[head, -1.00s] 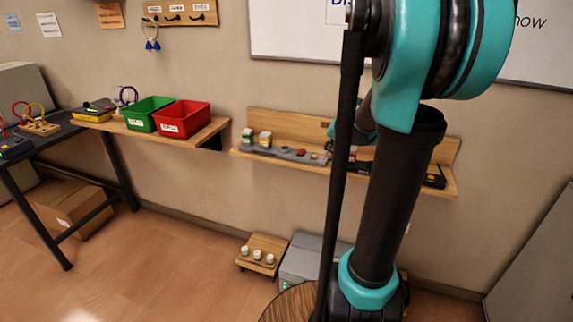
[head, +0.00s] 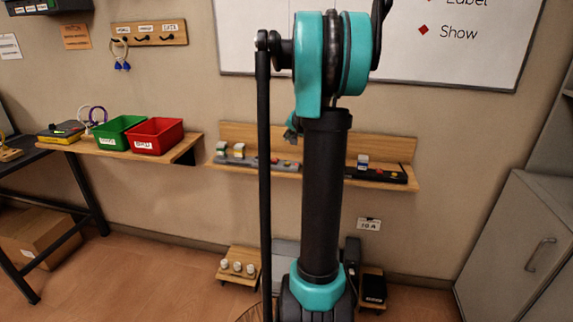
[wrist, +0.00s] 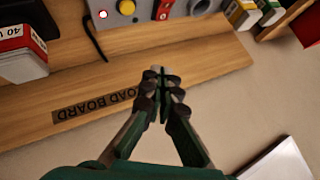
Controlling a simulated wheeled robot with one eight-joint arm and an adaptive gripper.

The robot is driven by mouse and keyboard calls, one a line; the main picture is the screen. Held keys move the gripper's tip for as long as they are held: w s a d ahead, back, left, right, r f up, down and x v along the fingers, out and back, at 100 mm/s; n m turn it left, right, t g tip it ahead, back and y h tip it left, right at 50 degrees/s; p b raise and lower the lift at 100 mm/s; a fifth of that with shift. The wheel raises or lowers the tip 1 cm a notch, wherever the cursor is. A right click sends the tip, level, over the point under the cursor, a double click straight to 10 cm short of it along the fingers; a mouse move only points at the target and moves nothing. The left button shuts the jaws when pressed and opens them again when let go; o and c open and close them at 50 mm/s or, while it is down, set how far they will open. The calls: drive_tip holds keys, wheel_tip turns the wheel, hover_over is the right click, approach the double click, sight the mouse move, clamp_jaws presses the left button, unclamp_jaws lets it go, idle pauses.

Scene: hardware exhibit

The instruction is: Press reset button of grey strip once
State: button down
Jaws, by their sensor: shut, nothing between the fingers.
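The grey strip (head: 256,164) lies on the wooden wall shelf, left of my arm in the head view. In the wrist view the grey strip (wrist: 146,14) shows upside down along the top edge, cut off by the frame. On it are a round yellow button (wrist: 127,7), a red switch (wrist: 164,9), a grey round socket (wrist: 199,6) and a small red-and-white light (wrist: 103,14). No label naming a reset button is readable. My gripper (wrist: 162,72) is shut and empty over the shelf's front, apart from the strip. In the head view my arm hides it.
A black strip (head: 385,177) lies at the shelf's right. A white-and-red box (wrist: 22,55) and a thin black hook-shaped piece (wrist: 95,38) show in the wrist view. Green (head: 121,131) and red (head: 156,136) bins stand on the left shelf. A grey cabinet (head: 515,250) stands right.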

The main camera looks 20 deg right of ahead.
sight(288, 163)
drive_tip(key=shift+f, duration=4.2)
drive_tip(key=shift+f, duration=0.1)
drive_tip(key=shift+f, duration=0.3)
drive_tip(key=shift+f, duration=0.4)
drive_tip(key=shift+r, duration=0.85)
drive_tip(key=shift+r, duration=2.5)
